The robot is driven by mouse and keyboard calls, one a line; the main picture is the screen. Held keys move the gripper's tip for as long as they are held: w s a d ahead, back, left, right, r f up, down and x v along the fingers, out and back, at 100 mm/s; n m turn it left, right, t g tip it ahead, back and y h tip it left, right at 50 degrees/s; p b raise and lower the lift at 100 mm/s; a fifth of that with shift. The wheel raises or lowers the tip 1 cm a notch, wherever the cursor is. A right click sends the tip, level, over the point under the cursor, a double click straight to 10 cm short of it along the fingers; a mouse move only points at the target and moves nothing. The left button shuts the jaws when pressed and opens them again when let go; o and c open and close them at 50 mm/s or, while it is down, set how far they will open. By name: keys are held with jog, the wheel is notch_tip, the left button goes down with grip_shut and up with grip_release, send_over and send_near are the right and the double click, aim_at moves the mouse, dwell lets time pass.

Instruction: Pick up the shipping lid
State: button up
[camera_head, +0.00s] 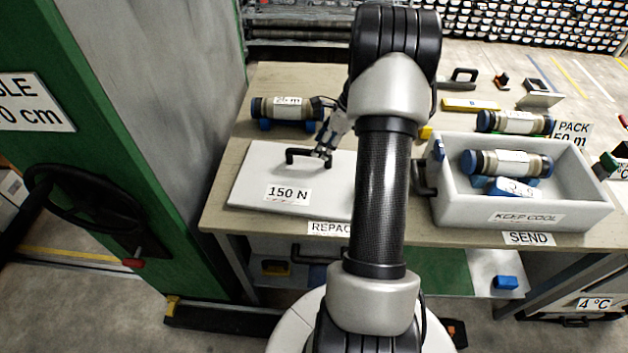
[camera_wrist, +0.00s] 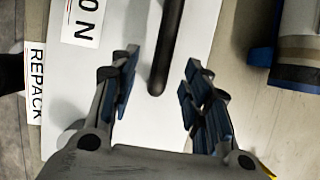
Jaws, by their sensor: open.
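The shipping lid (camera_head: 254,170) is a flat pale grey panel lying on the table, with a "150 N" label and a black bar handle (camera_head: 300,153) on top. My gripper (camera_head: 324,152) is at the right end of the handle, low over the lid. In the wrist view my gripper (camera_wrist: 155,93) is open, and the dark handle (camera_wrist: 167,48) lies between its two blue-padded fingers, with a gap on each side. The lid also shows in the wrist view (camera_wrist: 135,30). My arm hides the lid's right part in the head view.
A grey box (camera_head: 450,212) marked "KEEP COOL" holds a core liner (camera_head: 508,163) at right. Another liner (camera_head: 287,108) lies just behind the lid, and one (camera_head: 515,122) lies behind the box. A green cabinet (camera_head: 130,100) stands at left.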

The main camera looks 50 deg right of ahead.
aim_at(313, 173)
jog(key=b+x, duration=0.2)
jog(key=x, duration=0.3)
jog(key=shift+w, duration=0.25)
jog(key=shift+c, duration=0.5)
grip_shut()
jog(key=shift+r, duration=0.1)
